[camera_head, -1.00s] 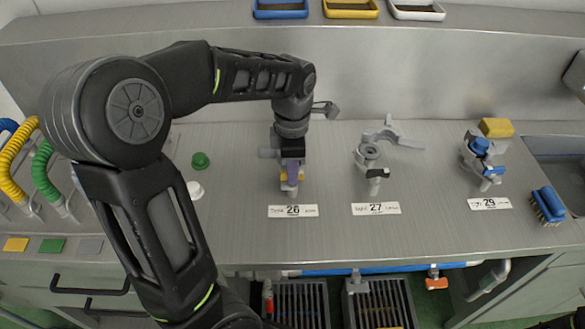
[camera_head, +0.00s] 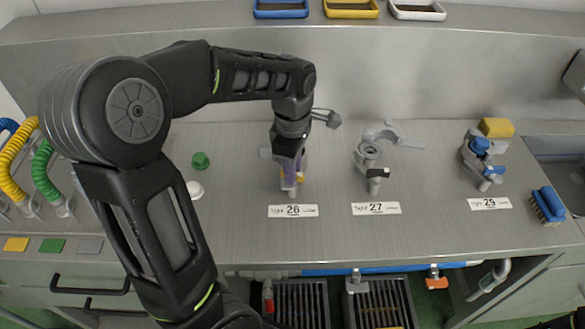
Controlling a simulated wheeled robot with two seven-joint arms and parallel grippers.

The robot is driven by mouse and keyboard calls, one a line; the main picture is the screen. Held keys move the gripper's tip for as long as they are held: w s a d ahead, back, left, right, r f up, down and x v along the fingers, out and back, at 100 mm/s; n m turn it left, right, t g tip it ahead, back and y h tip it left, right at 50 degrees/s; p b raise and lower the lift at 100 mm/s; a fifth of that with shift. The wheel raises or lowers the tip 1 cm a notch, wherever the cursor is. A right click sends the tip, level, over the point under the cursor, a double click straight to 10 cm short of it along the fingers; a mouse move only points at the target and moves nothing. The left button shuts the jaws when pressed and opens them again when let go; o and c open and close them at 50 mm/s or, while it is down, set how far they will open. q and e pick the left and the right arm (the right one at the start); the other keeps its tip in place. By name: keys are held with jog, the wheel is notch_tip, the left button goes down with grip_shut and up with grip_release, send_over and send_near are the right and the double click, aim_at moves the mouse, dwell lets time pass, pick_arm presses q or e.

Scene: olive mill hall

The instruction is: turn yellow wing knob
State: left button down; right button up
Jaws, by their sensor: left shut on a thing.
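The yellow wing knob (camera_head: 300,178) is on the tap above the label marked 26, and only a small part of it shows. My left gripper (camera_head: 290,180) points down over this tap and is shut on the yellow wing knob. Its fingers and wrist hide most of the knob and much of the tap body.
Tap 27 (camera_head: 369,157) with a grey hook-shaped part stands to the right. Further right is tap 29 (camera_head: 480,147) with blue parts, near a yellow sponge (camera_head: 496,127) and a blue brush (camera_head: 548,205). A green cap (camera_head: 200,160) and a white cap (camera_head: 195,189) lie left.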

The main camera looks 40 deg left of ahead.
pick_arm(q)
jog(key=m, duration=0.4)
jog(key=shift+m, duration=0.4)
jog(key=m, duration=0.3)
jog(key=shift+m, duration=0.3)
jog(key=m, duration=1.2)
jog(key=shift+m, duration=0.3)
jog(key=m, duration=0.3)
jog(key=shift+w+m, duration=0.1)
jog(key=shift+m, duration=0.3)
jog(key=m, duration=0.7)
